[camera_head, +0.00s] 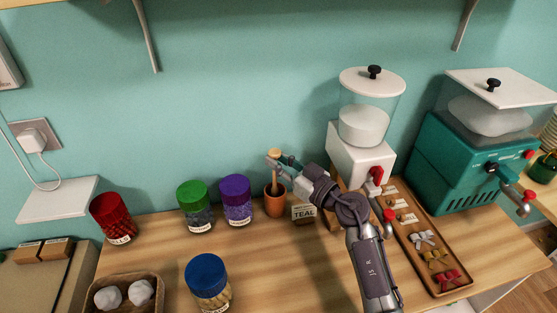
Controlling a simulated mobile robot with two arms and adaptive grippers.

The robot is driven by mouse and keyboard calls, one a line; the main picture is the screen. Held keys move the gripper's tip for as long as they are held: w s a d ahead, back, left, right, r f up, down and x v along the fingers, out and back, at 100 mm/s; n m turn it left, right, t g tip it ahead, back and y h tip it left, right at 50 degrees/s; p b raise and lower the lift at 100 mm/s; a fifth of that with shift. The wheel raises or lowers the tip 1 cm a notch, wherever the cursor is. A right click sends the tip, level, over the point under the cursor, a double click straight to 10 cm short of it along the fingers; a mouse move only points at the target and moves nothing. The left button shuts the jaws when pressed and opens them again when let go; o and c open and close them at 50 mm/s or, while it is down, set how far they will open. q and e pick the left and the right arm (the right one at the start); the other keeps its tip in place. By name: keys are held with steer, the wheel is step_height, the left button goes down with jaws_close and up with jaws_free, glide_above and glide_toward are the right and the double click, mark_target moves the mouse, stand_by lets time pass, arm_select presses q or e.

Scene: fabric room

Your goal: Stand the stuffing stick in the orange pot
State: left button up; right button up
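The stuffing stick (274,183) is a thin wooden rod with a rounded light top. It stands nearly upright with its lower end inside the orange pot (275,207), at the back of the wooden counter near the wall. My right gripper (279,169) reaches in from the right, its fingertips at the upper part of the stick, just below its top and above the pot rim. Whether the fingers press on the stick or stand a little apart from it is too small to tell. My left gripper is not in view.
Purple (236,199), green (195,205), red (113,217) and blue-lidded (208,281) jars stand to the left. A white dispenser (361,160), a bow tray (465,291) and a teal machine (462,165) are right.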

steer(key=shift+o, duration=1.2)
step_height(320, 180, up, 10)
steer(key=shift+r, duration=0.1)
steer(key=shift+d, duration=0.1)
